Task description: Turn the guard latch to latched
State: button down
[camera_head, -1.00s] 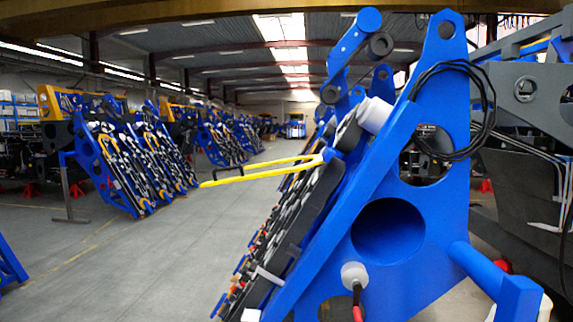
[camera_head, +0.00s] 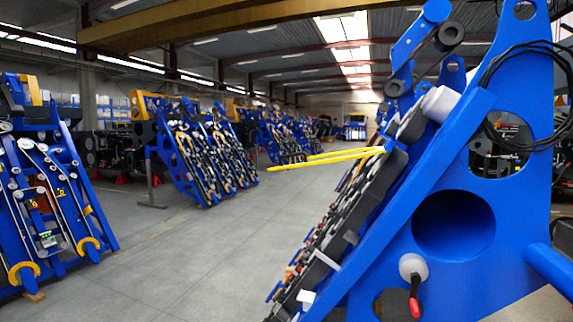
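What looks like the guard latch is a round white knob (camera_head: 413,266) with a black and red handle (camera_head: 414,302). It sits low on the side plate of the big blue harvester chassis (camera_head: 380,245) at the right. The handle hangs almost straight down from the knob. No marking for its positions can be made out. My gripper and arm do not show in this view, so nothing is seen touching the knob or handle.
Yellow bars (camera_head: 325,158) stick out leftward from the chassis at about mid-height. A black cable loop (camera_head: 527,100) hangs on its upper right. Another blue machine (camera_head: 50,190) stands at the left. The grey floor (camera_head: 200,265) between them is clear.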

aim_at(310, 249)
jog(key=u, duration=1.25)
jog(key=i, duration=1.6)
jog(key=z, duration=0.6)
